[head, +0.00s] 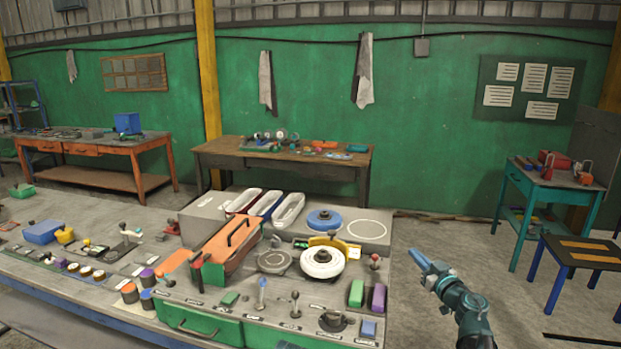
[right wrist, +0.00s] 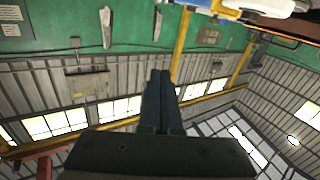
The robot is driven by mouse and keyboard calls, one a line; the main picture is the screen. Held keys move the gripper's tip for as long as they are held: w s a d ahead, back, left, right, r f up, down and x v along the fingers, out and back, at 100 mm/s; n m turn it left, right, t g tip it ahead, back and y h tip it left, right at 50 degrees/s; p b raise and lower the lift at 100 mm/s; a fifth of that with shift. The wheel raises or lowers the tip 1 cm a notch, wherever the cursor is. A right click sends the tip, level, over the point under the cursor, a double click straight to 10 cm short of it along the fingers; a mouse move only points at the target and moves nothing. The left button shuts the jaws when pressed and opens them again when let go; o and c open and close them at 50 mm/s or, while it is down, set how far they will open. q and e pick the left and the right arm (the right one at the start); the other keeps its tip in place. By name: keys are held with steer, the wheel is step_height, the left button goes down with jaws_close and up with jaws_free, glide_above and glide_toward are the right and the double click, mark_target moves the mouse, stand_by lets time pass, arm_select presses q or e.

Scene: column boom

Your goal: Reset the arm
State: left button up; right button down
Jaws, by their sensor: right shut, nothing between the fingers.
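My right gripper (head: 418,258) is at the lower right of the head view, just past the right edge of the workbench (head: 370,334). Its arm comes up from the bottom edge, and its fingers point up and to the left. The fingers are shut together with nothing between them. In the right wrist view the closed fingers (right wrist: 160,98) stand against the wall and roof. My left gripper does not show in the head view.
The workbench holds a white disc (head: 322,263), a blue disc (head: 324,220), an orange toolbox (head: 228,250), a purple block (head: 377,299) and small levers. A teal table (head: 545,183) and a dark stool (head: 580,252) stand right. Bare floor (head: 465,247) lies between.

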steer(key=s+d+f+m+g+h, duration=0.35)
steer(key=d+m+h, duration=0.35)
steer(key=h, duration=0.4)
steer(key=s+a+f+m+g, duration=0.1)
steer(key=s+a+f+g, duration=0.2)
steer(key=s+f, duration=0.15)
steer(key=s+a+f+g, duration=0.3)
steer(key=s+f, duration=0.1)
steer(key=f, duration=0.2)
steer(key=s+a+f+n+g+y, duration=0.2)
steer(key=s+a+f+n+g, duration=0.2)
steer(key=s+a, duration=0.6)
steer(key=s+a+f+n+g+y, duration=0.2)
steer(key=s+a+f+n+g, duration=0.1)
steer(key=s+a, duration=0.8)
steer(key=a+f+g, duration=0.1)
steer(key=a, duration=0.2)
steer(key=shift+a+n+y, duration=0.35)
steer(key=shift+n+y, duration=0.05)
